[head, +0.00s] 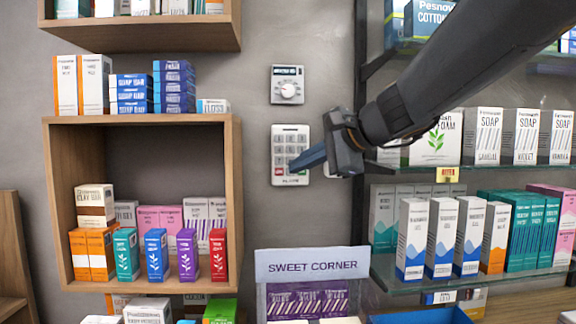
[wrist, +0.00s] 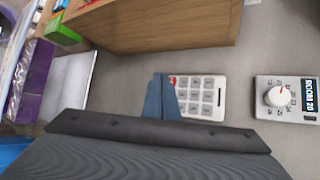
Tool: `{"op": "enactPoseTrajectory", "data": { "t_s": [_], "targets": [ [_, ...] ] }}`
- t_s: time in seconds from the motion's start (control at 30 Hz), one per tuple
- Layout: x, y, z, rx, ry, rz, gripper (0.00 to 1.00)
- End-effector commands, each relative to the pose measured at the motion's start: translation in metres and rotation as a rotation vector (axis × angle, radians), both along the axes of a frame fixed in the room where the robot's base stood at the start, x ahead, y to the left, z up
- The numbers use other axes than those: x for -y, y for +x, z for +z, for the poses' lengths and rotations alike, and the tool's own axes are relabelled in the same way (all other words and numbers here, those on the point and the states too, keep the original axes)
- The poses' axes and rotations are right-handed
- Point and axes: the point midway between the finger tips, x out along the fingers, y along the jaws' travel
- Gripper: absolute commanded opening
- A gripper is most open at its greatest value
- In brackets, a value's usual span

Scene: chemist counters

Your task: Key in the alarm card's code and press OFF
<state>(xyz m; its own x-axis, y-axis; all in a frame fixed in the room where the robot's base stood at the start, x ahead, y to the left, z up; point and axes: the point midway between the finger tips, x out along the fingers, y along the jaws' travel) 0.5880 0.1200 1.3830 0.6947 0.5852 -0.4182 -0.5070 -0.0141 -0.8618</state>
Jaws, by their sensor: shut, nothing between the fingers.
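The alarm keypad (head: 291,138) is a white wall panel with grey keys. In the wrist view the keypad (wrist: 221,97) lies sideways, with a red key (wrist: 173,81) at one corner. My gripper (head: 293,168) reaches in from the right with its blue fingers shut and empty. The fingertips are in front of the keypad's lower part. In the wrist view my gripper (wrist: 160,78) covers the edge beside the red key. I cannot tell whether it touches a key. No card with a readable code shows.
A dial unit (head: 288,85) is on the wall above the keypad. A wooden box shelf (head: 237,200) with small cartons stands out at left. Glass shelves (head: 500,268) with boxes are at right. A SWEET CORNER sign (head: 312,266) stands below. A pale item is partly hidden behind my gripper.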

Motion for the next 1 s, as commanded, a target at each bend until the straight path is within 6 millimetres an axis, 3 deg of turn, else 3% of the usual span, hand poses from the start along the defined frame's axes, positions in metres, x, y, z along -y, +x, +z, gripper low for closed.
{"op": "enactPoseTrajectory", "data": {
  "t_s": [0.27, 0.8, 1.0],
  "targets": [
    [0.0, 0.005, 0.0, -0.001, 0.0, 0.0, 0.0],
    [0.0, 0.07, 0.0, 0.0, 0.0, 0.0, 0.0],
    [-0.001, 0.084, 0.0, -0.001, -0.001, 0.0, 0.0]
  ]
}}
